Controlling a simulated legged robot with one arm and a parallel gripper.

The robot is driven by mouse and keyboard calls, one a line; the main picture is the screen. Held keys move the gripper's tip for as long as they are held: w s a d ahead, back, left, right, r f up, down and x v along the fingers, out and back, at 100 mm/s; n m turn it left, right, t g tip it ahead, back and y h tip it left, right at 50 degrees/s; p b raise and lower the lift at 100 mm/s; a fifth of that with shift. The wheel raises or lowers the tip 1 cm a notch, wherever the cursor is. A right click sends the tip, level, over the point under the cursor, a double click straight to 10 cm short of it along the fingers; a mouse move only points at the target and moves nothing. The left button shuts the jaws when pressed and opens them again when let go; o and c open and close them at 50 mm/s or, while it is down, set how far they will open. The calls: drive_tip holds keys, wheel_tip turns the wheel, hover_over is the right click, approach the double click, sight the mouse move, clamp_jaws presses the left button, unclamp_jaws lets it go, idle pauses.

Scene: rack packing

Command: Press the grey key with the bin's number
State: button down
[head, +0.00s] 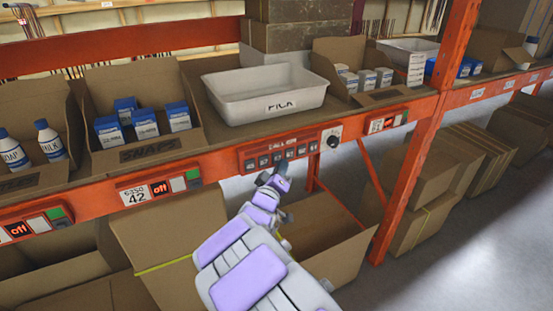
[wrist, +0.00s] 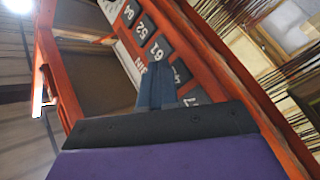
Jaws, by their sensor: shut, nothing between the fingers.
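A row of dark grey number keys (head: 276,157) sits on a red panel on the shelf's front beam. In the wrist view I read a 52 key (wrist: 144,29) and a 61 key (wrist: 158,50); keys nearer the gripper are partly hidden. My gripper (head: 279,180) is shut and empty, just below and in front of the keys. Its fingers (wrist: 157,78) overlap the panel near the 61 key; I cannot tell whether they touch. A label reading 42 (head: 134,197) is on the beam under the SNAPS box (head: 150,153). A white PICK bin (head: 240,108) stands above the keys.
A round knob (head: 331,137) is right of the keys. Display units reading "off" (head: 160,188) are along the beam.

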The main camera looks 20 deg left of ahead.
drive_tip(key=shift+w+a+r+p, duration=0.1)
drive_tip(key=shift+a+r+p, duration=0.1)
drive_tip(key=shift+p, duration=0.5)
drive_tip(key=shift+w+a+p, duration=0.35)
drive_tip(key=shift+a+p, duration=0.05)
drive_tip(key=shift+p, duration=0.45)
idle(1.0)
idle(0.4)
drive_tip(key=shift+s+d+f, duration=0.1)
drive_tip(key=shift+s+d, duration=0.45)
drive_tip(key=shift+d, duration=0.1)
drive_tip(key=s+d, duration=0.1)
drive_tip(key=d, duration=0.1)
drive_tip(key=s+d+b, duration=0.1)
drive_tip(key=s+d, duration=0.1)
drive_tip(key=shift+s, duration=0.1)
idle(0.3)
drive_tip(key=shift+a, duration=0.1)
idle(0.5)
